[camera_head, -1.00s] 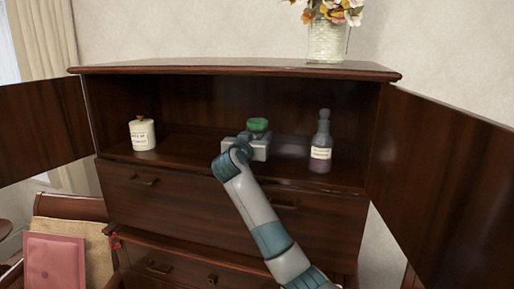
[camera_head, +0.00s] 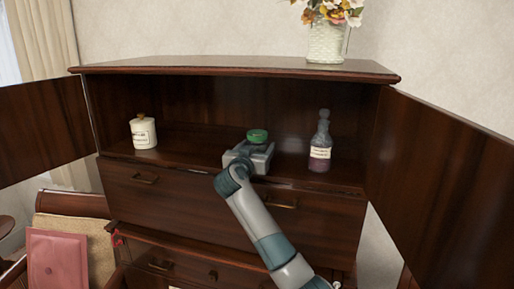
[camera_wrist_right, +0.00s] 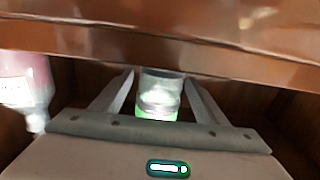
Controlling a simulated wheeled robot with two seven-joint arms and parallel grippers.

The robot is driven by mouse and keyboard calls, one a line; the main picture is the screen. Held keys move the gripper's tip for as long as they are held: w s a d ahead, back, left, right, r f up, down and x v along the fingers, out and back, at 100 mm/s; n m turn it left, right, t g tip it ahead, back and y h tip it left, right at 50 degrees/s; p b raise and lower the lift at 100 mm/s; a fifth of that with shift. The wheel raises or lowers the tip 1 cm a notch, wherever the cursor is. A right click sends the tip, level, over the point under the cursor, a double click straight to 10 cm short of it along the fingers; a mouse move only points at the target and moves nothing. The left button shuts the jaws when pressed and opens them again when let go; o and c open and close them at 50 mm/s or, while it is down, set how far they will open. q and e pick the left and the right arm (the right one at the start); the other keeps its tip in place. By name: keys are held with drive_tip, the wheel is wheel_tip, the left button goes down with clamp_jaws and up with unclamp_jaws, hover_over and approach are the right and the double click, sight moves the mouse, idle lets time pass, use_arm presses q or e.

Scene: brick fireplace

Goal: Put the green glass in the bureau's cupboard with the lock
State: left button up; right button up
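The green glass (camera_head: 257,136) shows its green top above my right gripper, inside the open cupboard (camera_head: 195,147) of the bureau. In the right wrist view the glass (camera_wrist_right: 160,95) appears upright between the two fingers, with a narrow gap on each side. My right gripper (camera_wrist_right: 160,78) is open around it; in the head view the gripper (camera_head: 257,146) hides the glass's lower part and base, so I cannot tell there whether it touches the cupboard floor. My left gripper is not in view.
A white lidded jar (camera_head: 143,133) stands at the cupboard's left, and a stoppered bottle (camera_head: 320,145) stands right of my gripper. The cupboard doors stand open at left (camera_head: 40,130) and right (camera_head: 440,180). A flower vase (camera_head: 326,42) is on top. Drawers lie below.

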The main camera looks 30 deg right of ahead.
drive_tip(key=shift+r, duration=0.15)
drive_tip(key=shift+s+a+b, duration=0.35)
drive_tip(key=shift+a+b, duration=0.05)
drive_tip(key=shift+a, duration=0.05)
drive_tip(key=b+v, duration=0.4)
drive_tip(key=v, duration=0.7)
drive_tip(key=shift+b, duration=0.4)
